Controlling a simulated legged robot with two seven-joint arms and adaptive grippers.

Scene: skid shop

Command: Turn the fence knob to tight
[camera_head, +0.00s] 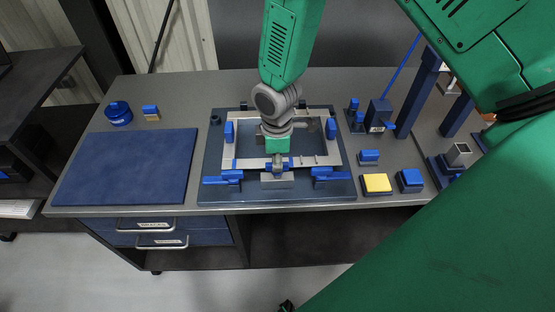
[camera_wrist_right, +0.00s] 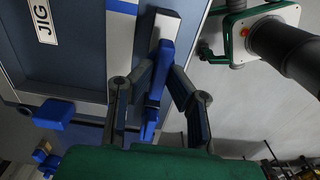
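The jig plate (camera_head: 340,187) lies on the bench with a pale frame (camera_head: 310,159) on it. A light block (camera_head: 277,181) with a blue part stands at the middle of its front edge; I take the blue part for the fence knob. My right gripper (camera_head: 278,164) points down over it and hides most of it. In the wrist view the knob shows as a narrow blue bar (camera_wrist_right: 157,85). My right gripper's fingertips (camera_wrist_right: 161,68) close in on both sides of the bar and appear to touch it. My left gripper cannot be made out. No tight mark is readable.
Blue clamps (camera_head: 222,180) flank the knob along the plate's front. A blue mat (camera_head: 125,166) lies at the left. A yellow-topped block (camera_head: 377,183) and a blue post (camera_head: 418,90) stand at the right. My green arm covers the right side.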

